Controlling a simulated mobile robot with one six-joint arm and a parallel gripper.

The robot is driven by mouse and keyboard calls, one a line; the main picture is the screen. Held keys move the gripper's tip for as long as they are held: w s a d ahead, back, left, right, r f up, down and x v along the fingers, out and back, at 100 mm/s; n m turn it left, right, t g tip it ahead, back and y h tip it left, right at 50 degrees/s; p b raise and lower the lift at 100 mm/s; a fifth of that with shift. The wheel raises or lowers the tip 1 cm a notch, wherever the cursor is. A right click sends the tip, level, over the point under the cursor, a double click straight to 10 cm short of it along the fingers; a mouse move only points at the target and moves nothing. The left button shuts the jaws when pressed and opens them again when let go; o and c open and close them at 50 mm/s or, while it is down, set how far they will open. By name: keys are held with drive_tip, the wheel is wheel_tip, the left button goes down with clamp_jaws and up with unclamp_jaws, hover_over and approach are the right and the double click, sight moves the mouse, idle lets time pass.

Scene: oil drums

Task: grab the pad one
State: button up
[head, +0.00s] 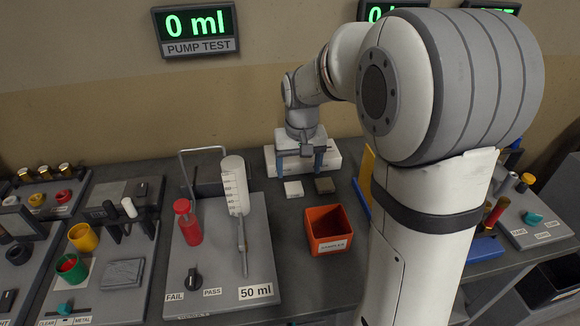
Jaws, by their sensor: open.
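My gripper (300,164) is open, pointing down at the back of the bench, with its two blue fingers apart. A white box-like block (331,159) stands right at the fingers, partly hidden by them. I cannot tell whether they touch it. Just in front lie two small square pieces: a white one (293,188) on the left and a brown-grey one (325,185) on the right. Both lie flat on the dark bench, apart from each other, below the fingers in the picture. Which of these is the pad is not clear from this view.
An orange open bin (328,230) with a label stands in front of the squares. My arm hides much of the right side.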

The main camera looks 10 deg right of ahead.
approach(294, 187)
drive_tip(key=shift+w+a+f+g, duration=0.2)
drive_tip(key=shift+w+a+g, duration=0.1)
drive_tip(key=shift+a+g, duration=0.15)
drive_tip(key=shift+w+f, duration=0.1)
drive_tip(key=shift+f, duration=0.2)
drive_tip(key=f, duration=0.5)
drive_tip(key=f+p, duration=0.1)
drive_tip(key=f, duration=0.1)
drive_tip(key=shift+d+f, duration=0.25)
drive_tip(key=shift+d, duration=0.15)
drive_tip(key=shift+c, duration=0.4)
drive_tip(key=c, duration=1)
drive_tip(key=shift+o, duration=0.2)
